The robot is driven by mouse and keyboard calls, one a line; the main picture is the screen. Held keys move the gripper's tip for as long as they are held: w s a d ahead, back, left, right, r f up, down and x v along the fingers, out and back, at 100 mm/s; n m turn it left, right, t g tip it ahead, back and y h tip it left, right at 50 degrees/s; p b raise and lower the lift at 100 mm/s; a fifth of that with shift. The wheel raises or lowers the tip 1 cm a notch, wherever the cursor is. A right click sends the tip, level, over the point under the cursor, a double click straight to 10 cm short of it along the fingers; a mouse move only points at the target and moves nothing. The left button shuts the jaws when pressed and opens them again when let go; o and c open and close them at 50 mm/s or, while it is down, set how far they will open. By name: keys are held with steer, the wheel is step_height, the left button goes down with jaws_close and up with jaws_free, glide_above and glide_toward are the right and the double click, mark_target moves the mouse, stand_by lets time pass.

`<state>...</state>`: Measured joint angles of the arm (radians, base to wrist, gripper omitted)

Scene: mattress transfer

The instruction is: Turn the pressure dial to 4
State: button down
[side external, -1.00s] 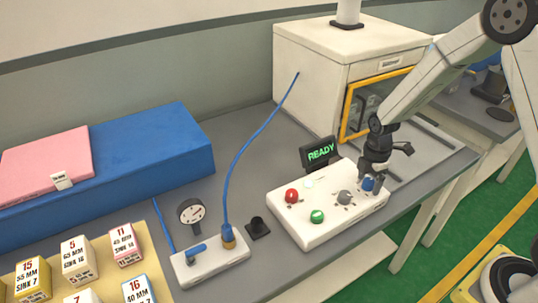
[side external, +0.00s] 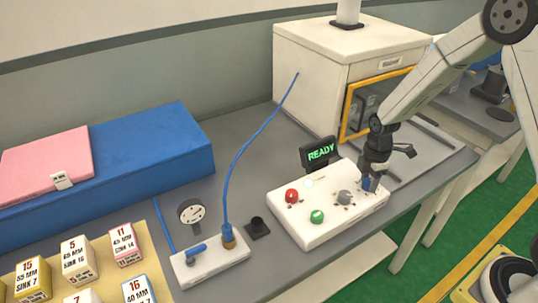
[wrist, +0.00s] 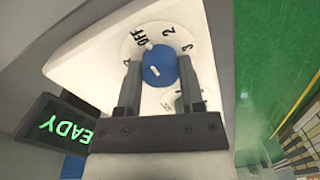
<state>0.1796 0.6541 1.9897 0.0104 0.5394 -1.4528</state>
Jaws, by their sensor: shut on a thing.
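The blue pressure dial (side external: 366,185) is on the right part of the white control panel (side external: 318,232). In the wrist view the dial (wrist: 159,69) is a round blue knob with a short white mark, on a pale disc lettered OFF, 2 and 3, with other marks partly hidden. My gripper (side external: 370,181) points down over the panel. In the wrist view its two dark fingers (wrist: 160,82) stand either side of the knob, shut on it. Which number the white mark points to is hard to tell.
The panel also bears a red button (side external: 292,196), a green button (side external: 317,216) and a grey knob (side external: 344,197). A READY display (side external: 320,152) stands behind it. A white cabinet with a yellow-framed window (side external: 345,110) is at the back. A gauge (side external: 192,212) stands left.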

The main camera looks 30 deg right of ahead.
steer(key=m, duration=0.3)
steer(key=shift+m, duration=0.4)
steer(key=m, duration=0.3)
steer(key=shift+m, duration=0.4)
steer(key=m, duration=1)
steer(key=shift+m+t, duration=0.3)
steer(key=shift+m, duration=0.1)
steer(key=m, duration=0.3)
steer(key=shift+m, duration=0.3)
steer(key=m, duration=0.6)
steer(key=shift+m, duration=0.3)
